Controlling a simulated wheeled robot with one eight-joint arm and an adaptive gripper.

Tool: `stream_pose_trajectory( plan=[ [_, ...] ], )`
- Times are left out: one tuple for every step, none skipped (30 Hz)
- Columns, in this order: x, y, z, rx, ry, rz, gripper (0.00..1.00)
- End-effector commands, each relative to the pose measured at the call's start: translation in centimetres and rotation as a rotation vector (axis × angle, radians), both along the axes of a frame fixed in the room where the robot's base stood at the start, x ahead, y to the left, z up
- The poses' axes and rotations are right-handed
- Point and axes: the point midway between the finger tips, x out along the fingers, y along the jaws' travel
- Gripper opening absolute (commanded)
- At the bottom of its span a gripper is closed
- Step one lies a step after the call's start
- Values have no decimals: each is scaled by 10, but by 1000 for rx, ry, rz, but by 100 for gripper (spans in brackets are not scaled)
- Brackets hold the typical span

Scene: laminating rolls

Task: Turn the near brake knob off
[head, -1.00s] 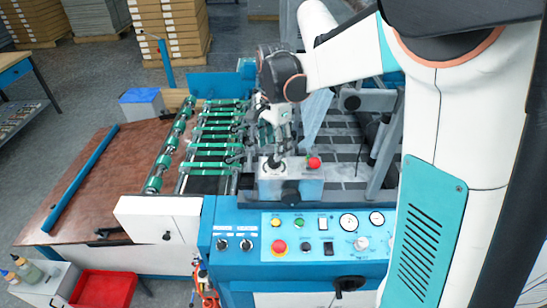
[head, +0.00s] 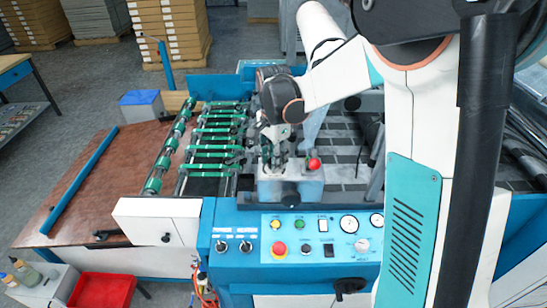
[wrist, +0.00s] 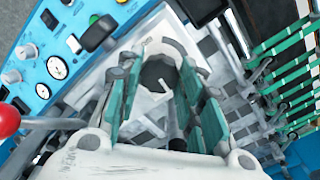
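My gripper (head: 275,154) hangs over the top of a grey box (head: 306,187) at the near edge of the machine. In the wrist view my gripper (wrist: 156,105) has its two teal-padded fingers apart. A dark round part (wrist: 158,72), perhaps the top of a knob, shows between and beyond them; I cannot tell whether either finger touches it. No label shows which one is the near brake knob.
A red ball handle (head: 314,164) stands close to the right of my gripper and also shows in the wrist view (wrist: 8,119). The control panel (head: 345,252) with buttons and gauges lies in front. Green-banded rollers (head: 208,153) are to the left.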

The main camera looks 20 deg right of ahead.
Motion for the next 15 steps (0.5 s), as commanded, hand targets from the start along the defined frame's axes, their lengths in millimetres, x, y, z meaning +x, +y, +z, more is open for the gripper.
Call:
stream_pose_trajectory(
  plan=[
    [0, 0, 0, 0, 0, 0, 10],
    [0, 0, 0, 0, 0, 1, 10],
    [0, 0, 0, 0, -1, 3, 10],
    [0, 0, 0, 0, -1, 5, 10],
    [0, 0, 0, 0, -1, 8, 10],
    [0, 0, 0, 0, -1, 14, 10],
    [0, 0, 0, 0, -1, 21, 10],
    [0, 0, 0, 0, -1, 29, 10],
    [0, 0, 0, 0, -1, 42, 10],
    [0, 0, 0, 0, -1, 53, 10],
    [0, 0, 0, 0, -1, 67, 10],
    [0, 0, 0, 0, -1, 88, 10],
    [0, 0, 0, 0, -1, 106, 10],
    [0, 0, 0, 0, -1, 124, 10],
    [0, 0, 0, 0, -1, 153, 10]
  ],
)
